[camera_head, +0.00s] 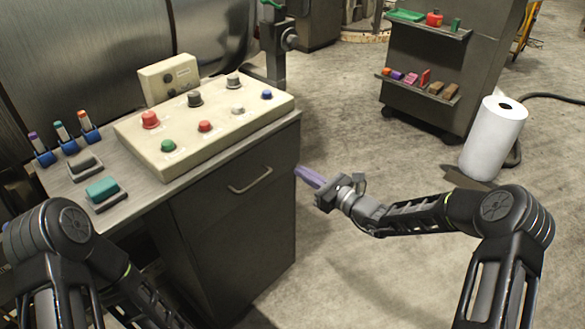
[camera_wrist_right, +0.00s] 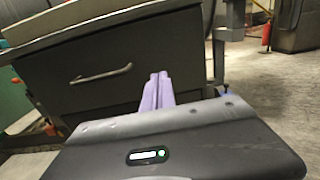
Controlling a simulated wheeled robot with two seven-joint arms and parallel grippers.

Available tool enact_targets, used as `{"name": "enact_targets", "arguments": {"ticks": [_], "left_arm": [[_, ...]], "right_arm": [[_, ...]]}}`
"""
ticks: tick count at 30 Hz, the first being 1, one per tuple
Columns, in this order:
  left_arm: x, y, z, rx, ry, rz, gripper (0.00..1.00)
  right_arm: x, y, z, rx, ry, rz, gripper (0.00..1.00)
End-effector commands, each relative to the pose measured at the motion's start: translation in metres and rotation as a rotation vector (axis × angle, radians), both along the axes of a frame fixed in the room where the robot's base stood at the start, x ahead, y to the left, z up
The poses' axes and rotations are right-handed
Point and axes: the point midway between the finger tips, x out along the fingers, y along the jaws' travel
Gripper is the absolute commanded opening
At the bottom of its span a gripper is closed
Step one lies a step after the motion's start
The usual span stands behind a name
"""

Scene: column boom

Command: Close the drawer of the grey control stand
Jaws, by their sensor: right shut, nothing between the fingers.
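The grey control stand (camera_head: 270,225) stands left of centre, with a drawer (camera_head: 220,200) under its worktop. The drawer front carries a bar handle (camera_head: 250,181), which also shows in the right wrist view (camera_wrist_right: 101,74). The front looks roughly flush with the stand; I cannot tell whether a small gap remains. My right gripper (camera_head: 306,176) is shut and empty, its purple fingers together. In the head view it is just right of the drawer front; in the wrist view its fingertips (camera_wrist_right: 158,77) appear right of the handle. Contact cannot be made out. My left gripper is out of view.
A cream button panel (camera_head: 215,125) and several small tools in holders (camera_head: 65,139) are on the worktop (camera_head: 140,190). A white roll (camera_head: 493,138) stands on the floor at right, near a dark shelf cart (camera_head: 430,85). The floor around my right gripper is clear.

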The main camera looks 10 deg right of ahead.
Motion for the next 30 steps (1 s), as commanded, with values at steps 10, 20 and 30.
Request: {"name": "enact_targets", "arguments": {"ticks": [10,20,30], "left_arm": [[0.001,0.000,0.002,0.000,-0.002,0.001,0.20],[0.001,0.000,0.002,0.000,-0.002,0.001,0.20],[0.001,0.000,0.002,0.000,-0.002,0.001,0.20]], "right_arm": [[-0.050,-0.042,-0.002,-0.002,0.004,-0.001,0.00],[-0.056,-0.046,-0.002,0.000,0.004,0.001,0.00],[-0.055,-0.046,-0.006,-0.011,0.010,-0.001,0.00]]}}
